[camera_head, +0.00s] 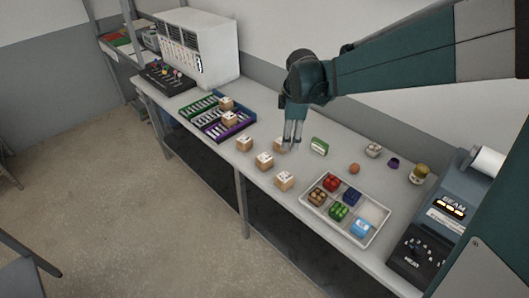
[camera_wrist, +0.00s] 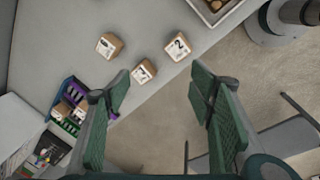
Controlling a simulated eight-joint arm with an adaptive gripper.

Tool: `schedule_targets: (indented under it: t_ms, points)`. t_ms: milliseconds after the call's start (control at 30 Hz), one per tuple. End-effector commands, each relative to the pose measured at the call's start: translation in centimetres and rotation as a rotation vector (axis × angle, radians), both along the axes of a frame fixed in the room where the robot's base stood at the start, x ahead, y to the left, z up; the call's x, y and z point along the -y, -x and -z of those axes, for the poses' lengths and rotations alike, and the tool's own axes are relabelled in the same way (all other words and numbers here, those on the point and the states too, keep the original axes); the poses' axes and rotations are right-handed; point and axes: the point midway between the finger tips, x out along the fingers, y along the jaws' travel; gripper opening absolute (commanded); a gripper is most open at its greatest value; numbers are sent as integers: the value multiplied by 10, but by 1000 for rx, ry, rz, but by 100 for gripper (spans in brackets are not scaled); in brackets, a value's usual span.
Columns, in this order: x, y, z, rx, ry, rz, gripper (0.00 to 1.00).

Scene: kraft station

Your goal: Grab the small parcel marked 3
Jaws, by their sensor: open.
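Small tan cardboard parcels with white labels stand on the grey table. In the head view, one parcel (camera_head: 281,145) is at my gripper (camera_head: 293,138), and others stand nearer the front edge: a left parcel (camera_head: 244,143), a middle parcel (camera_head: 264,161) and a right parcel (camera_head: 284,181). In the wrist view, a parcel marked 2 (camera_wrist: 178,46) is at the right, one that looks marked 1 or 7 (camera_wrist: 144,72) is in the middle, and one with an unclear mark (camera_wrist: 108,46) is at the left. I cannot read a 3 anywhere. My gripper's jaws (camera_wrist: 160,95) are apart and empty.
Two more parcels (camera_head: 229,118) (camera_head: 226,103) sit on the purple and green trays (camera_head: 204,105). A white sectioned tray (camera_head: 312,207) stands to the right. A green-and-white box (camera_head: 319,146) and a brown ball (camera_head: 354,169) lie behind it. A blue machine (camera_head: 440,215) is at the far right.

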Motion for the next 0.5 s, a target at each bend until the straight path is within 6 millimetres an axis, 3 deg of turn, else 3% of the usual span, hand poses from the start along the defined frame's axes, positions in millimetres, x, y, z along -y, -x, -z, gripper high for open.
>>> schedule_targets:
  t_ms: [500]
  points:
    - [-44, -62, 71, -85, 64, -347, 54]
